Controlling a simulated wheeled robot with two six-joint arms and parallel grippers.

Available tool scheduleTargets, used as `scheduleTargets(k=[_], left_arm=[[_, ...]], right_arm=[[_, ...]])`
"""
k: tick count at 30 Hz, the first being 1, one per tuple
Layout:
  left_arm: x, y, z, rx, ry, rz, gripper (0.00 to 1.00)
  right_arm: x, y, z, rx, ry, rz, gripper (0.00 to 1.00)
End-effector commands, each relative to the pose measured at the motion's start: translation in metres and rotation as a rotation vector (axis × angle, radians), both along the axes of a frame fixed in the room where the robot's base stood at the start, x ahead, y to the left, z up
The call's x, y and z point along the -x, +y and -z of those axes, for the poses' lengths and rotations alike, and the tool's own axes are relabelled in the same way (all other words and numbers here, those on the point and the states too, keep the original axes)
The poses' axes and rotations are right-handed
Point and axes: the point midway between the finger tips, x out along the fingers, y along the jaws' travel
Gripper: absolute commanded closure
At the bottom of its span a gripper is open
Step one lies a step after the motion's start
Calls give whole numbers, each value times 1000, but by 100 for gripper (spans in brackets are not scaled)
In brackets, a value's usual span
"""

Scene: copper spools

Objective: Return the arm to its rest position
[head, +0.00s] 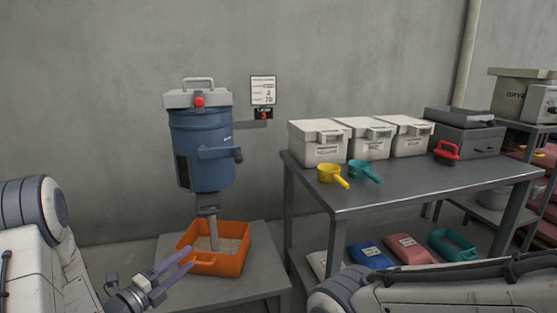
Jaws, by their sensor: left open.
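My left gripper (168,268) shows at the lower left, its two purplish fingers apart and pointing up and to the right. It appears empty. Its fingertips overlap the left side of an orange bin (220,265) in the picture; I cannot tell whether they touch it. My left arm (40,250) comes in from the left edge. My right arm (440,287) lies across the lower right, and its gripper is out of the picture.
A blue hopper (205,150) hangs above the bin, which holds grainy material on a low grey table (265,290). A metal table (430,190) at right bears white boxes (317,145), a yellow scoop (330,174), a teal scoop (363,171) and a red-handled item (446,151).

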Motion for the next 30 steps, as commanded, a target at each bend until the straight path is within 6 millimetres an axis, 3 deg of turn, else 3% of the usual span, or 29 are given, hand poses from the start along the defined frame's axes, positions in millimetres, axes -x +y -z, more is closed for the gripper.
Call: scheduleTargets(k=[11, 17, 20, 23, 30], left_arm=[[-22, -49, 12, -3, 318, -51, 48], [-14, -89, 12, 58, 608, -191, 48], [8, -112, 10, 132, 786, -313, 48], [44, -133, 8, 223, 962, -447, 48], [164, -173, 2, 427, 1352, -763, 48]], right_arm=[[0, 0, 0, 1, 1, 0, 36], [0, 0, 0, 1, 1, 0, 36], [0, 0, 0, 1, 1, 0, 36], [0, 0, 0, 1, 1, 0, 36], [0, 0, 0, 1, 1, 0, 36]])
